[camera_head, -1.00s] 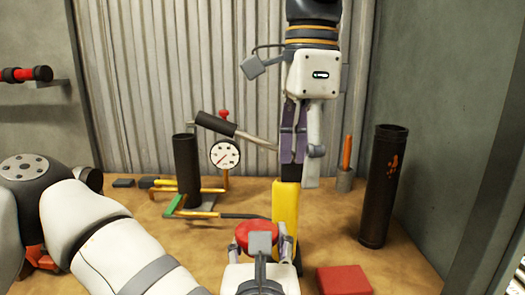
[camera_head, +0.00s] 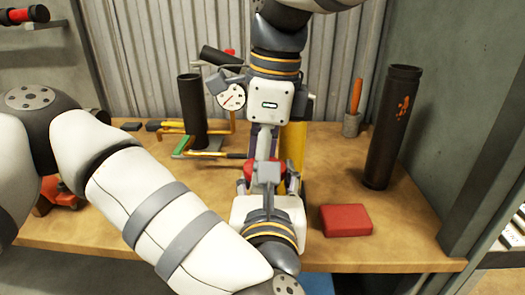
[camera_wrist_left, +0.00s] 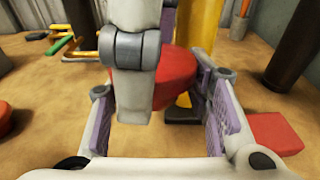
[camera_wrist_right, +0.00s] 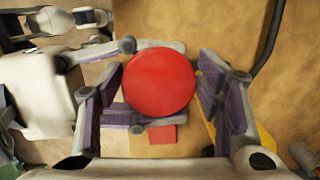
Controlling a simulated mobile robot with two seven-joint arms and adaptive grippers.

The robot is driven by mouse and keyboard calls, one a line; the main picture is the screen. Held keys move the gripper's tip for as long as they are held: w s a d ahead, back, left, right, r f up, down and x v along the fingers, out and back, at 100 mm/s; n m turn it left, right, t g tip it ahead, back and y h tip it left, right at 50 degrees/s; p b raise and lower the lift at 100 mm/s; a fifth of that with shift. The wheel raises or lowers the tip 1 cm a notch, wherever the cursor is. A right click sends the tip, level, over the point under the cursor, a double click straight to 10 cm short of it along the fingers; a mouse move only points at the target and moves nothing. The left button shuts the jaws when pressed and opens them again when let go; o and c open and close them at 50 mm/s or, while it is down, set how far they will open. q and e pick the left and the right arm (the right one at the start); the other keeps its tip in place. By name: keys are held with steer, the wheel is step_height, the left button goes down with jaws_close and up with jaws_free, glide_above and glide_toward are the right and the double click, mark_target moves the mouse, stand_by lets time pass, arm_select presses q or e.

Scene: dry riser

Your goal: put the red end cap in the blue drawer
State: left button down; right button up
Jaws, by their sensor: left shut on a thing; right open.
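The red end cap (camera_head: 249,174) is held between the fingers of my left gripper (camera_head: 268,168), above the bench. It also shows in the left wrist view (camera_wrist_left: 172,85). My right gripper (camera_head: 264,148) reaches down from above and is open. In the right wrist view the cap's round face (camera_wrist_right: 159,82) lies between the right gripper's spread fingers, and the left gripper's fingers come in from the left beside it. I cannot tell whether the right fingers touch the cap. A blue surface (camera_head: 318,285), perhaps the blue drawer, shows below the bench's front edge; most of it is hidden.
A red block (camera_head: 346,220) lies on the bench (camera_head: 400,245) to the right. A tall black pipe (camera_head: 392,125) stands behind it. A yellow post (camera_head: 294,150) is close behind the grippers. A gauge (camera_head: 231,96) and a black cylinder (camera_head: 192,110) are at left.

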steer(key=c, duration=1)
arm_select(q)
steer(key=c, duration=0.8)
jaws_free()
arm_select(e)
steer(key=shift+o, duration=0.2)
arm_select(q)
steer(key=shift+o, duration=0.2)
steer(key=shift+r, duration=0.1)
